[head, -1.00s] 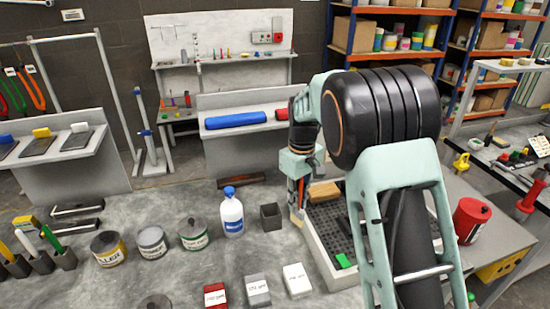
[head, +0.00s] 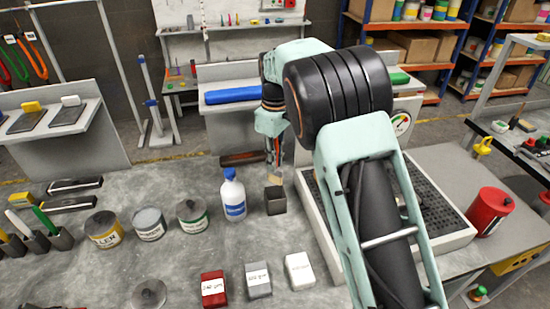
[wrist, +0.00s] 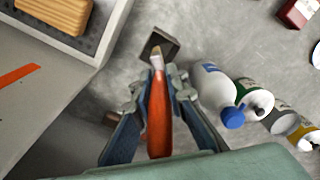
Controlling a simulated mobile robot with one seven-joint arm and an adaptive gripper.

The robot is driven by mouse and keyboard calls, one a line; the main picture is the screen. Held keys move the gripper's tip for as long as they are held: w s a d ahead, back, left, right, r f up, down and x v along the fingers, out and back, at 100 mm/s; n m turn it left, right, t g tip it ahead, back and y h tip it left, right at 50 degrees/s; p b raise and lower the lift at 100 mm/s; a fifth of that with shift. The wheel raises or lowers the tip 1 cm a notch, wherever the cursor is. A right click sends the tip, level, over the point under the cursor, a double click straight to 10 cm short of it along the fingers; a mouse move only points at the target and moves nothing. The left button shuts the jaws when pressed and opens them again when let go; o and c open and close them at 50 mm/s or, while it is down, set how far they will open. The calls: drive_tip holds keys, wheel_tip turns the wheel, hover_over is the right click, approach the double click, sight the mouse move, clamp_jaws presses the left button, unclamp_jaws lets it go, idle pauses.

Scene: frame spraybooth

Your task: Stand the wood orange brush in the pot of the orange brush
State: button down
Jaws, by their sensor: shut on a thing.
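My gripper (head: 274,158) is shut on the wood orange brush, which shows in the wrist view (wrist: 159,118) with its orange handle between the fingers (wrist: 158,82). The brush's pale bristle end points away from my gripper, downward in the head view. A small dark square pot (head: 275,204) stands on the grey bench, open at the top. The bristle tip is at or just above the pot's far rim in the head view. In the wrist view the tip overlaps the pot (wrist: 164,42). I cannot tell whether the tip is inside it.
A white bottle with a blue cap (head: 233,196) stands close left of the pot. Several tins (head: 148,223) stand further left. A tray with a dark grid (head: 452,215) is on the right. Red, grey and white boxes (head: 258,281) lie in front. Other brushes stand in pots at far left.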

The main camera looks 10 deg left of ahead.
sight(275, 182)
drive_tip(key=shift+f+b, duration=2.4)
drive_tip(key=shift+f, duration=1.75)
drive_tip(key=shift+f+b, duration=0.55)
drive_tip(key=shift+f, duration=0.45)
drive_tip(key=c, duration=1.8)
unclamp_jaws()
drive_tip(key=shift+c, duration=0.2)
drive_tip(key=shift+r, duration=0.15)
wheel_tip(275, 182, up, 12)
drive_tip(key=shift+f, duration=0.1)
